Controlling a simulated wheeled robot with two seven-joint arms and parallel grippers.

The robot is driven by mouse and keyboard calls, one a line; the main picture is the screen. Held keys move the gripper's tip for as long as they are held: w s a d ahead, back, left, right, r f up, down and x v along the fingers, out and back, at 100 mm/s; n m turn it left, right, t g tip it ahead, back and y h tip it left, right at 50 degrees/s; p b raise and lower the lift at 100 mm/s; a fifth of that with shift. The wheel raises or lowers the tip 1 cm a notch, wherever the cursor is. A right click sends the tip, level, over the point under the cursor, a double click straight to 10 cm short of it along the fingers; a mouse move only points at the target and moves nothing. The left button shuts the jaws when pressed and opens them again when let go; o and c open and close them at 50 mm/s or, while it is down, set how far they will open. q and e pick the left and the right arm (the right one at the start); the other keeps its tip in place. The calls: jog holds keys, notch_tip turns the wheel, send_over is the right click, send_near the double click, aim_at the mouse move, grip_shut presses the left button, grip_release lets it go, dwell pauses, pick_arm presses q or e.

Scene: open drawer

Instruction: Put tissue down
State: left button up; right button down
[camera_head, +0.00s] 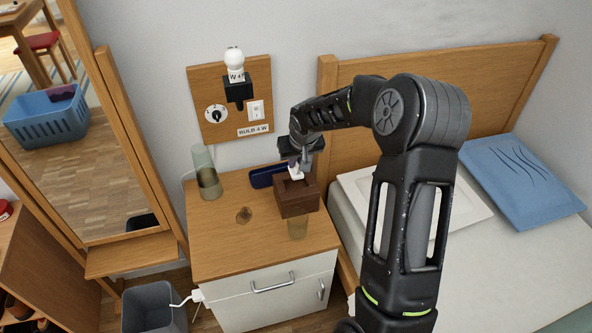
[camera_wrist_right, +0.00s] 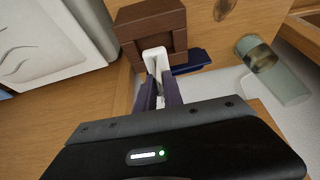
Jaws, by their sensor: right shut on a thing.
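A brown wooden tissue box (camera_head: 297,200) stands near the right edge of the nightstand top; it also shows at the top of the right wrist view (camera_wrist_right: 150,22). My right gripper (camera_head: 302,162) is just above the box, reaching down. Its fingers (camera_wrist_right: 160,92) are shut on a white tissue (camera_wrist_right: 154,56). The tissue (camera_head: 296,174) hangs at the box's top; I cannot tell whether it touches the box or is partly inside. My left gripper is not in view.
On the nightstand (camera_head: 220,244) are a glass (camera_head: 207,174) at the back left and a dark blue tray (camera_head: 262,178) behind the box. A bulb panel (camera_head: 212,100) is on the wall. The bed (camera_head: 510,255) is at the right, a grey bin (camera_head: 150,308) at lower left. The nightstand's front left is mostly clear.

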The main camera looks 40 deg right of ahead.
aim_at(296, 170)
jog(key=shift+f, duration=1.85)
jog(key=shift+f, duration=0.15)
jog(key=c, duration=1.5)
grip_release()
